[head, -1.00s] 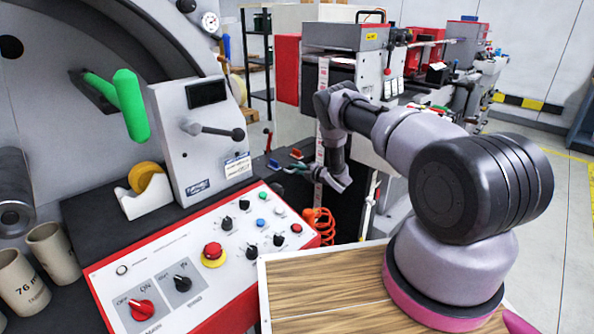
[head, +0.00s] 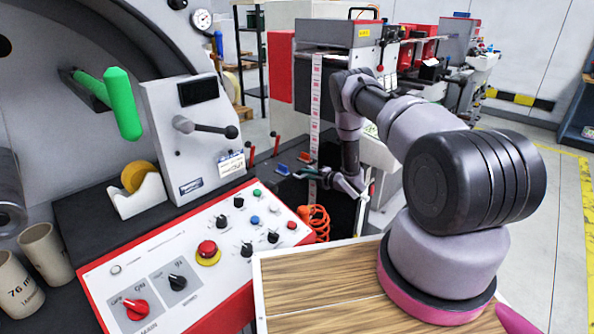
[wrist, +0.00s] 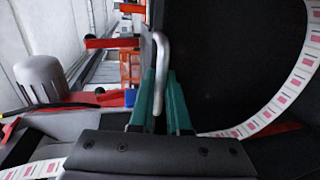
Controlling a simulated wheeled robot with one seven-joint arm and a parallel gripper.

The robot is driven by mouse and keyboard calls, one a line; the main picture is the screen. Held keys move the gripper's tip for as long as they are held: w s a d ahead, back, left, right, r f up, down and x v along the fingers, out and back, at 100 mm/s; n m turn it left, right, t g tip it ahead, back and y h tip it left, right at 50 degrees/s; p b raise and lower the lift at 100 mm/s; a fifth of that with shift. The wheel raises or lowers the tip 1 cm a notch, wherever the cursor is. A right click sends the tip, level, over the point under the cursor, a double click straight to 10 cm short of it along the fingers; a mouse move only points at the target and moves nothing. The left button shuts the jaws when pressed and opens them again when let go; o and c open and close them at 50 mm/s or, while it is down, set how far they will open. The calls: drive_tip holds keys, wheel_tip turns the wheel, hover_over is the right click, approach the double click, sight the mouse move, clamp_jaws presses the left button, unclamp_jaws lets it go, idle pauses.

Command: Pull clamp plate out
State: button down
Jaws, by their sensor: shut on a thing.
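In the wrist view the two teal fingers of my gripper (wrist: 167,95) are closed around a bent silver handle (wrist: 163,45). The handle rises between the fingers and joins a thin grey plate (wrist: 147,50), which looks like the clamp plate. The plate is too small and too covered by my gripper to make out there. The label strip also curves past on the right in the wrist view (wrist: 285,98), apart from the fingers.
The control panel (head: 135,270) with knobs and a red stop button (head: 207,248) is at the front left. Blue and red clamp levers (head: 282,168) stand left of the strip. An orange coiled hose (head: 318,222) hangs below. Open floor (head: 550,250) lies at the right.

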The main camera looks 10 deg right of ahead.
drive_tip(key=f+v, duration=0.1)
drive_tip(key=v, duration=0.6)
drive_tip(key=shift+d+f, duration=0.25)
drive_tip(key=shift+f, duration=0.05)
drive_tip(key=shift+s, duration=0.25)
drive_tip(key=c, duration=0.9)
unclamp_jaws()
drive_tip(key=v, duration=1)
drive_tip(key=shift+s+d, duration=0.2)
drive_tip(key=shift+s, duration=0.15)
drive_tip(key=shift+r, duration=0.15)
